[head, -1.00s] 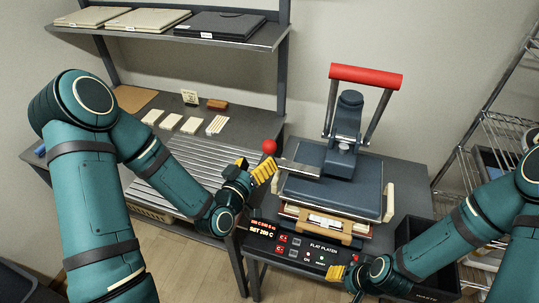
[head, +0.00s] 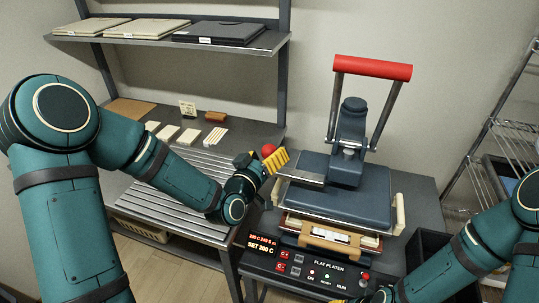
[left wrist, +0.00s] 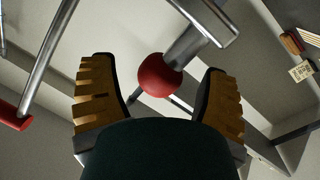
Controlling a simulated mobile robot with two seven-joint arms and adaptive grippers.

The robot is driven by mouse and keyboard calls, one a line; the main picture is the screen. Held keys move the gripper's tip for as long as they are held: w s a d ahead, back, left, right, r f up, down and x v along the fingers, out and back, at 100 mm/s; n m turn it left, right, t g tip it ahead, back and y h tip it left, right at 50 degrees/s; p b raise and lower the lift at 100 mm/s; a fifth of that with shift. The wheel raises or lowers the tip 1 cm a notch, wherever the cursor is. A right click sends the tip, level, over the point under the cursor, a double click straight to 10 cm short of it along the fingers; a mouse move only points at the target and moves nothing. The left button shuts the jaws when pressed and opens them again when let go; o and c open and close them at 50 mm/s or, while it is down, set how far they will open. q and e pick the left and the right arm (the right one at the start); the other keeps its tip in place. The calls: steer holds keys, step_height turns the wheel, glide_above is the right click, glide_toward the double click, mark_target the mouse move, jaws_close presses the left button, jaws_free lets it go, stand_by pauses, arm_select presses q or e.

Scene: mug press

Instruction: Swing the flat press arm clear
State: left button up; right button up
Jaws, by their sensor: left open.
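The flat press (head: 340,187) stands on its table with a blue-grey upper platen and a tall bail with a red handle (head: 373,67). A flat metal arm (head: 300,174) sticks out to the left of the press, and a red ball knob (head: 268,150) shows near its end. My left gripper (head: 277,160) is open at the knob. In the left wrist view the knob (left wrist: 159,75) sits between the two spread yellow fingers (left wrist: 160,95), with gaps on both sides. My right gripper is almost wholly cut off at the bottom edge of the head view.
A control panel (head: 315,270) with a lit display fronts the press. A slatted bench (head: 175,185) with pale strips lies left, under a shelf (head: 170,38) of flat cases. A wire rack (head: 500,130) stands at right. Bare wall lies behind the press.

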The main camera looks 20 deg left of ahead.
arm_select(q)
steer(key=shift+w+d, duration=0.1)
steer(key=shift+w, duration=0.5)
jaws_close()
steer(key=shift+s+d, duration=0.15)
steer(key=shift+d, duration=0.05)
